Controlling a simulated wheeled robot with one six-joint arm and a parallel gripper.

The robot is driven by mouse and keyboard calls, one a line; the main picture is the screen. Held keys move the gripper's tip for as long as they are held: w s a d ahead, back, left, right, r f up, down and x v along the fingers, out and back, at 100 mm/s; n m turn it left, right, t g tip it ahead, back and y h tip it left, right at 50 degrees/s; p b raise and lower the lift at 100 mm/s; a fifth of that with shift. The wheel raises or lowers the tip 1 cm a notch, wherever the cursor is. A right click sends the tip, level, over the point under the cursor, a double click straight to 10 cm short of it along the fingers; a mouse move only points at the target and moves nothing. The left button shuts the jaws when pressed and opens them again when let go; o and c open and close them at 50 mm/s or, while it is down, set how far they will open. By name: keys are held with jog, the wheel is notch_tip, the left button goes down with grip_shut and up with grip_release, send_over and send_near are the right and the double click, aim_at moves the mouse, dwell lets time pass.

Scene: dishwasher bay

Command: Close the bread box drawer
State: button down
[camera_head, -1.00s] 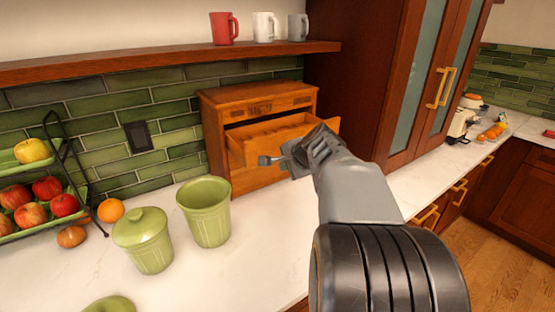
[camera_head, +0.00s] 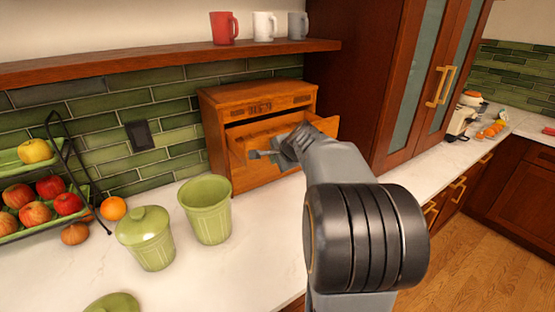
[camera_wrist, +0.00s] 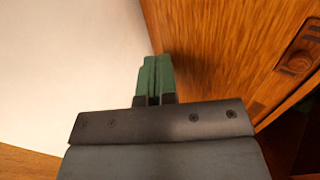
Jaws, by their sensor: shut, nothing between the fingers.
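The wooden bread box (camera_head: 218,104) stands on the counter against the green tile wall. Its drawer (camera_head: 322,125) is pulled out, with the inside partly visible from above. Whether the fingers touch the wood I cannot tell.
A green canister (camera_head: 207,212) and a lidded green jar (camera_head: 146,240) stand on the counter (camera_head: 210,275) left of my arm. A fruit rack (camera_head: 88,190) is at the far left. Mugs sit on the shelf (camera_head: 150,61) above. A tall cabinet (camera_head: 355,80) stands right.

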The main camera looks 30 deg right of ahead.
aim_at(284, 131)
jog(key=w+p, duration=0.7)
jog(key=w, duration=0.8)
jog(key=shift+w, duration=0.1)
jog(key=shift+r, duration=0.2)
jog(key=shift+s+f+b, duration=0.3)
jog(key=shift+b, duration=0.3)
jog(key=s+b, duration=0.2)
jog(key=s, duration=0.1)
jog(key=shift+s+a, duration=0.1)
jog(key=b+v, duration=0.1)
jog(key=v, duration=0.9)
jog(key=shift+s+r, duration=0.15)
jog(key=shift+s, duration=0.1)
